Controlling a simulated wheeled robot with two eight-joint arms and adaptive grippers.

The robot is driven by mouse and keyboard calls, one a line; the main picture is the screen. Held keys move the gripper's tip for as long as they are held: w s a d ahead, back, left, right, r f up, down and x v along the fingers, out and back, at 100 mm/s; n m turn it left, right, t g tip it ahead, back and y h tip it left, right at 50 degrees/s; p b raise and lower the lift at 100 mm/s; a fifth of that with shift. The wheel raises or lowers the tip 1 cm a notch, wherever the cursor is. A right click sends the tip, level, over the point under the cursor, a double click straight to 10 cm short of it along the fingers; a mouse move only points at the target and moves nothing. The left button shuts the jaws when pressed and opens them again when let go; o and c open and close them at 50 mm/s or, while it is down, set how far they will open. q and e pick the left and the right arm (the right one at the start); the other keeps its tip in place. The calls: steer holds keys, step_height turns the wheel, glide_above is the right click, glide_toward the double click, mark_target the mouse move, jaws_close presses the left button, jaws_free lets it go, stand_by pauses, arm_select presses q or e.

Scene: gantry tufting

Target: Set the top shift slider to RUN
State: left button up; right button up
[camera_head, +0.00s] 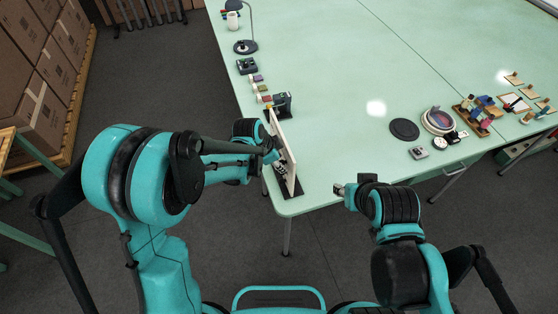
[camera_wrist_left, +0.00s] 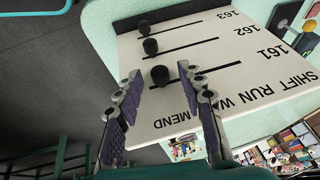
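A pale panel (camera_head: 290,165) stands upright near the table's left front corner, seen almost edge-on. In the left wrist view the panel (camera_wrist_left: 225,85) carries slots numbered 161, 162 and 163, each with a black knob towards its left end. Lettering reads SHIFT, RUN, a part-hidden word starting with W, and MEND. My left gripper (camera_wrist_left: 160,80) is open, its fingers on either side of the 161 slider knob (camera_wrist_left: 160,75), with visible gaps. The 162 knob (camera_wrist_left: 150,46) and 163 knob (camera_wrist_left: 144,27) lie beyond. My right gripper (camera_head: 340,189) is by the table's front edge, too small to judge.
The green table (camera_head: 340,110) is clear across its middle. A lamp (camera_head: 246,45) and small items line its left edge. A black disc (camera_head: 404,129), a round dish (camera_head: 438,120) and trays of small items are at right.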

arm_select(q)
jaws_close()
steer(key=w+a+b, duration=0.1)
steer(key=w+a, duration=0.2)
steer(key=w, duration=0.6)
steer(key=shift+w+b, duration=0.3)
steer(key=shift+w, duration=0.1)
steer(key=shift+a+r, duration=0.1)
steer(key=shift+a, duration=0.05)
steer(key=shift+c, duration=0.5)
jaws_free()
steer(key=shift+o, duration=1.1)
steer(key=shift+w, duration=0.1)
